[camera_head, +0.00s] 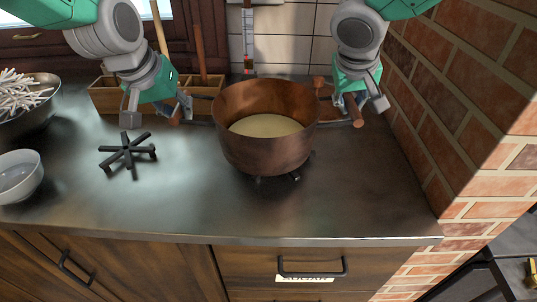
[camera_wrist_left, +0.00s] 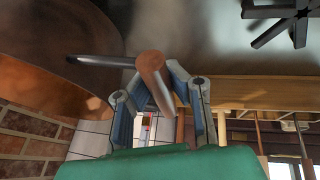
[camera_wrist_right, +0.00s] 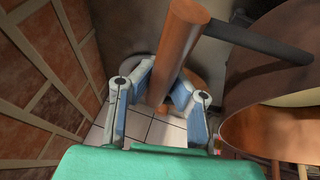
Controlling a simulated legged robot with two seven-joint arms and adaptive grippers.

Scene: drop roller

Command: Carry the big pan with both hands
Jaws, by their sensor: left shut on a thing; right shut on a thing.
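The big copper pan (camera_head: 262,150) holds a pale cream-coloured content (camera_head: 265,126) and looks upright. Dark metal arms on both sides of it end in wooden grips. My left gripper (camera_head: 181,107) is shut on the left wooden handle, which shows between its fingers in the left wrist view (camera_wrist_left: 152,68). My right gripper (camera_head: 347,106) is shut on the right handle, also clear in the right wrist view (camera_wrist_right: 178,50). A black trivet (camera_head: 295,175) is mostly hidden under the pan; I cannot tell whether they touch.
Another black trivet (camera_head: 127,154) stands bare on the metal counter (camera_head: 180,200), left of the pan. A white bowl (camera_head: 20,176) and a metal bowl (camera_head: 38,112) are at far left. A wooden box (camera_head: 107,97) stands behind. A brick wall (camera_head: 450,110) bounds the right.

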